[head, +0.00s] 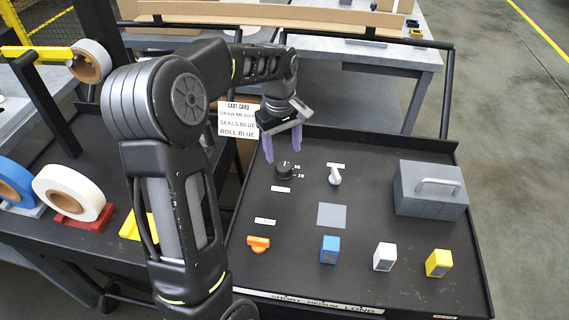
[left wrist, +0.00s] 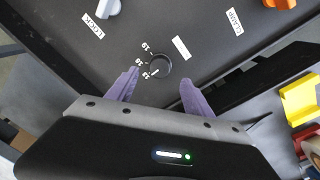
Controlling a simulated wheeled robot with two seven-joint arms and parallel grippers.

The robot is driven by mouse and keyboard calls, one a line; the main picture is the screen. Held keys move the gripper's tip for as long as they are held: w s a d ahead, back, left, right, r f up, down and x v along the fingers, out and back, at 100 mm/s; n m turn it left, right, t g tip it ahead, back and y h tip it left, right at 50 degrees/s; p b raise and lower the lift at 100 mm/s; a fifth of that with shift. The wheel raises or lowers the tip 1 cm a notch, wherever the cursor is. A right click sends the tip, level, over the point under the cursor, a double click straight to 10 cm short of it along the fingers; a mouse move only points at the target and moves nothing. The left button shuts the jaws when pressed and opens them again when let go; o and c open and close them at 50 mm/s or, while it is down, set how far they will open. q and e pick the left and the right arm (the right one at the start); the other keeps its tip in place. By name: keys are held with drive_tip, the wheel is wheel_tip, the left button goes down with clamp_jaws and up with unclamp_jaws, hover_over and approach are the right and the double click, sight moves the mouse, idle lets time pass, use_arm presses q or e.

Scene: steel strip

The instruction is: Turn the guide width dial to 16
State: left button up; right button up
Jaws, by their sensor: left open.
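The guide width dial (head: 284,172) is a round black knob on the dark sloped panel, left of the white lever. In the left wrist view the dial (left wrist: 160,66) has a white pointer mark aimed at the lowest printed number, which looks like 13. The numbers 16 and 19 are printed further round its edge. My left gripper (head: 283,154) is open, with purple fingers above and behind the dial. In the left wrist view its fingertips (left wrist: 159,77) lie on either side of the dial, apart from it. My right gripper is out of view.
A white lever (head: 335,175) stands right of the dial. An orange knob (head: 258,244) and blue (head: 329,250), white (head: 384,257) and yellow (head: 439,263) blocks are nearer the front. A grey box (head: 430,189) is at right. Tape rolls (head: 70,193) stand left.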

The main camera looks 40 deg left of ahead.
sight(284, 167)
use_arm(q)
wheel_tip(284, 167, down, 7)
drive_tip(key=shift+w+r, duration=0.15)
drive_tip(key=shift+r, duration=0.05)
drive_tip(key=shift+c, duration=0.6)
clamp_jaws()
